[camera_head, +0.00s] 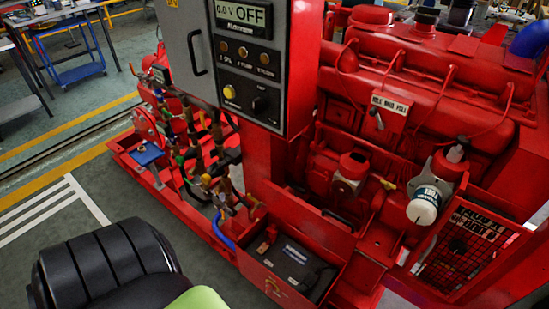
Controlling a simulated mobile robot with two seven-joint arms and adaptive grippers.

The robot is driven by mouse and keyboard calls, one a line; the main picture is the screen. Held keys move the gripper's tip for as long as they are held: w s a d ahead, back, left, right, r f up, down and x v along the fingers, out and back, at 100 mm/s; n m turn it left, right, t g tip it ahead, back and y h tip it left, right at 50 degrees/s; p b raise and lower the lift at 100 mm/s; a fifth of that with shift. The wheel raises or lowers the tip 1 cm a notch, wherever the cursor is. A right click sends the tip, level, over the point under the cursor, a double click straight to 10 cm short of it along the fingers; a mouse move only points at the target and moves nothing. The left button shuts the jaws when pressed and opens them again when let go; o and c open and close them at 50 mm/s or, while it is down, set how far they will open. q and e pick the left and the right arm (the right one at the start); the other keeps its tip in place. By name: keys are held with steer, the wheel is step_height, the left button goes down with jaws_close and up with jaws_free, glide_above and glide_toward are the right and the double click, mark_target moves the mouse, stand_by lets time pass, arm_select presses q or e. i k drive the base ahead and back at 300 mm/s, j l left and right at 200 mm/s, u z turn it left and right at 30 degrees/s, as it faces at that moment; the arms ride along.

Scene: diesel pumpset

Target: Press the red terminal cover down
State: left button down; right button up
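A black battery (296,256) sits in an open red tray (262,272) at the lower middle, at the foot of the red engine set. A small red piece, which looks like the terminal cover (264,246), is at the battery's left end. It is too small to tell whether it is raised or flat. Neither of my grippers can be made out in this view. A black ribbed part with a lime green piece fills the lower left and looks like part of my own arm, apart from the battery.
A grey control panel (235,82) with an OFF display stands above and behind the tray. Valves and hoses (205,165) crowd the tray's back left. A white-capped filter (424,204) and mesh guard (462,248) are to the right. Open floor lies at left.

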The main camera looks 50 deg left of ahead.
mark_target(272, 232)
steer(key=u, duration=1.25)
